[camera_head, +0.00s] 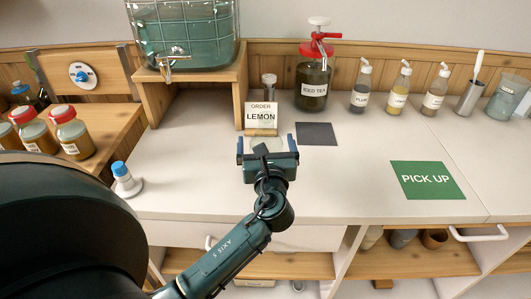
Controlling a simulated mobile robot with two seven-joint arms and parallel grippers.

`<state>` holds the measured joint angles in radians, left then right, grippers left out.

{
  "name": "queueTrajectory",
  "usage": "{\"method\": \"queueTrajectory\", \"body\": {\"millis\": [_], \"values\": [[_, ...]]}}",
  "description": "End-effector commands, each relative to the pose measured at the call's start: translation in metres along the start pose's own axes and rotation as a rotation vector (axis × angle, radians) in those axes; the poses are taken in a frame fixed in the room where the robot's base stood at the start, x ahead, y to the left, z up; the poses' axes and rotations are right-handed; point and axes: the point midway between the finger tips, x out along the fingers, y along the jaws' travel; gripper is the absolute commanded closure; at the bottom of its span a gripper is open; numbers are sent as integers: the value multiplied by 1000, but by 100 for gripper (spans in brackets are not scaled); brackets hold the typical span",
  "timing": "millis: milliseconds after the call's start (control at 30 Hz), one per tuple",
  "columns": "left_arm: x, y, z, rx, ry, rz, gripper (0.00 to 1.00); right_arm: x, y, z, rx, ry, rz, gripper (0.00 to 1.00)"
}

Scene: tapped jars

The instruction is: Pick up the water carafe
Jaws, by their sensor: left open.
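My left gripper (267,146) is open over the middle of the counter, in front of the order sign (262,116) reading "LEMON". It is far to the left of the vessel and not touching it. Something clear and grey shows between its fingers, too hidden to name. My right gripper is not in view.
An iced tea jar (313,88) with a red top and several syrup bottles (400,91) stand along the back. A metal cup (468,100) stands beside the vessel. A green "PICK UP" mat (427,192) lies front right. A large glass tank (185,35) sits on a wooden stand. The counter between is clear.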

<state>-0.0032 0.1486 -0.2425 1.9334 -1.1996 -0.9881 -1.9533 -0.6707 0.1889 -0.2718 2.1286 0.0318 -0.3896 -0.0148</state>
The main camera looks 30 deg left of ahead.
Motion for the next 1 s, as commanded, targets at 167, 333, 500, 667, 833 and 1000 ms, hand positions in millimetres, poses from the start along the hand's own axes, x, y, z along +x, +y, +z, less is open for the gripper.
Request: {"method": "queueTrajectory", "body": {"millis": [167, 333, 500, 667, 833, 1000], "values": [[0, 0, 0, 0, 0, 0, 12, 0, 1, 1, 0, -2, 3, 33], [0, 0, 0, 0, 0, 0, 26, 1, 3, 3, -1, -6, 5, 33], [0, 0, 0, 0, 0, 0, 40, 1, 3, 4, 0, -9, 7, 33], [0, 0, 0, 0, 0, 0, 53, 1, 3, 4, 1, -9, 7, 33], [0, 0, 0, 0, -1, 0, 67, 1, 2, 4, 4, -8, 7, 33], [1, 0, 2, -1, -5, 0, 68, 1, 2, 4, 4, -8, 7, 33]]}}
